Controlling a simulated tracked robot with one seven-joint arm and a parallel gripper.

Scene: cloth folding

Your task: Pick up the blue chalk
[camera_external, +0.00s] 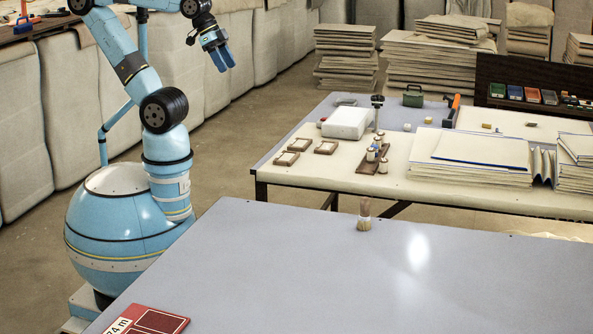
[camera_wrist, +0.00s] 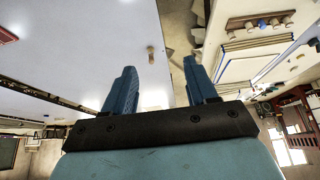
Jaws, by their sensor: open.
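I cannot make out a blue chalk for sure in either view. A small bluish piece (camera_external: 371,154) stands among spools on a brown rack on the far table, but I cannot tell what it is.
A brush (camera_external: 364,215) stands upright on the near grey table (camera_external: 300,270), which is mostly clear. The far table holds a white box (camera_external: 347,122), folded cloth stacks (camera_external: 475,160), and a dark rack with coloured boxes (camera_external: 515,92).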

